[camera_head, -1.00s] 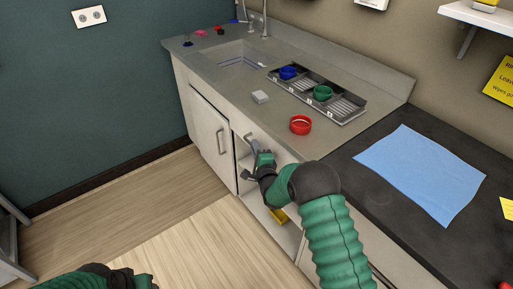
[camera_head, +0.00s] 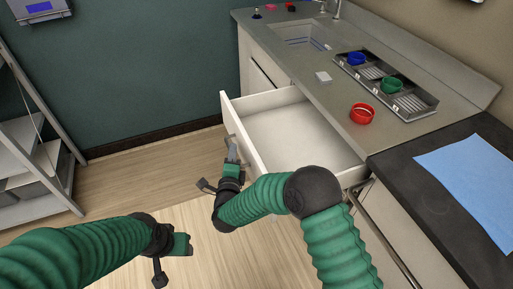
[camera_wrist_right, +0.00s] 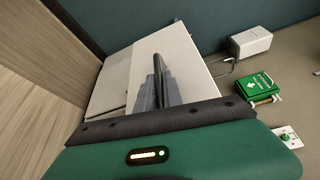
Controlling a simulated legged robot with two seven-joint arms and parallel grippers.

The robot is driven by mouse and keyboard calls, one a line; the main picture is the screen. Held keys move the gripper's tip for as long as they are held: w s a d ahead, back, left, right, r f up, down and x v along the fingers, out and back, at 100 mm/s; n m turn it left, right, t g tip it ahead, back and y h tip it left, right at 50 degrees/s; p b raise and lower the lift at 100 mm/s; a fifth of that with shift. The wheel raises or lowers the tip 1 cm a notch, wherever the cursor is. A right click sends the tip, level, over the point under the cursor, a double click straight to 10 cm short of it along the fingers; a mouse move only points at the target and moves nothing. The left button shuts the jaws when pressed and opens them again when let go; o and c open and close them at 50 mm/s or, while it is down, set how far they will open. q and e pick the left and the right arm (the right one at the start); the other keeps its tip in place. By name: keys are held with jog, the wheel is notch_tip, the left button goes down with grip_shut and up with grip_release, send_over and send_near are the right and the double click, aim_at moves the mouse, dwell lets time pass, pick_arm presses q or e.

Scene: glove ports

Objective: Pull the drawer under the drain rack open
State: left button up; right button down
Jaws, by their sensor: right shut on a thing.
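The white drawer (camera_head: 290,135) stands pulled well out below the counter, and its inside looks empty. The drain rack (camera_head: 420,104) sits on the counter above and behind it, with a blue cup (camera_head: 356,58) and a green cup (camera_head: 392,84) in it. My right gripper (camera_head: 232,150) is shut on the drawer handle at the outer face of the drawer front. The right wrist view shows its grey fingers (camera_wrist_right: 160,88) closed together at the dark handle. My left gripper (camera_head: 186,243) hangs over the floor at lower left, away from the drawer; its fingers are unclear.
A red ring-shaped cup (camera_head: 362,113) and a small pale block (camera_head: 322,77) rest on the counter (camera_head: 335,95) near its edge. A blue sheet (camera_head: 470,180) lies on the dark worktop at right. A grey shelf (camera_head: 45,150) stands at left. The floor before the drawer is clear.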

jog(key=a, duration=0.1)
jog(key=s+a, duration=0.1)
jog(key=a, duration=0.1)
jog(key=s+a, duration=0.1)
jog(key=a, duration=0.1)
jog(key=shift+f+b, duration=0.35)
jog(key=shift+b, duration=0.05)
jog(key=c, duration=1.6)
grip_release()
jog(key=shift+w, duration=0.1)
jog(key=shift+o, duration=0.6)
jog(key=shift+r, duration=0.15)
